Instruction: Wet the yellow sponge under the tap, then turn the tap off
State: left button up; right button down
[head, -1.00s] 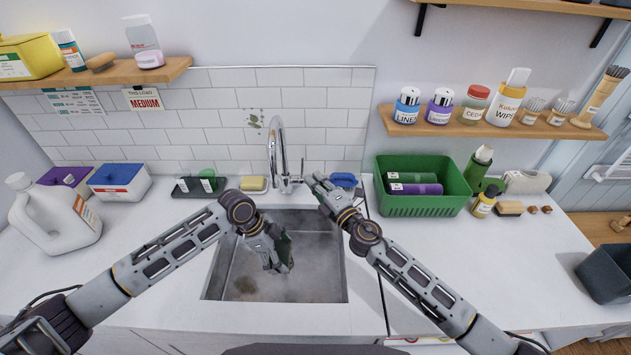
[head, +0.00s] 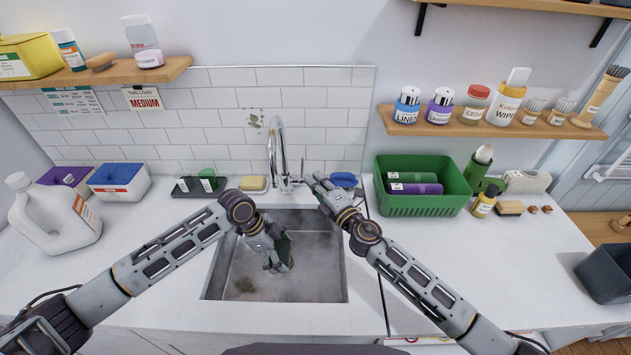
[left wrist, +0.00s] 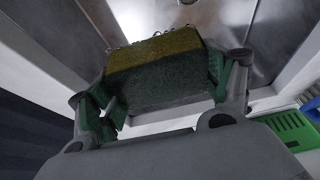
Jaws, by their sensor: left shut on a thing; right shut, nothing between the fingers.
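The yellow sponge, with a dark green scrub side, is held over the sink basin (head: 315,285). The left wrist view shows its yellow layer (left wrist: 155,52) above the green one. My left gripper (head: 280,256) is shut on it, a finger at each end. In the head view mostly its dark side shows beside the fingers. Small bright marks like droplets edge its top in the wrist view. The chrome tap (head: 276,150) arches behind the basin; I cannot make out a water stream. My right gripper (head: 314,181) is shut and empty, close beside the tap's lever; contact is unclear.
A yellow block (head: 253,183) on a light base and a blue item (head: 343,180) lie behind the sink. A green basket (head: 425,205) with bottles stands right, a white jug (head: 55,225) left. Shelves hang on both sides. The counter front is clear.

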dwell(0.4)
pick_arm(q)
jog(key=shift+s+d+r+p, duration=0.1)
jog(key=shift+s+r+p, duration=0.55)
jog(key=shift+s+r, duration=0.15)
jog(key=shift+s+d+r, duration=0.1)
jog(key=shift+s+r, duration=0.5)
jog(key=shift+s, duration=0.25)
jog(key=shift+s+d+r, duration=0.1)
jog(key=shift+s+r, duration=0.5)
jog(key=shift+s, duration=0.25)
jog(key=shift+d, duration=0.1)
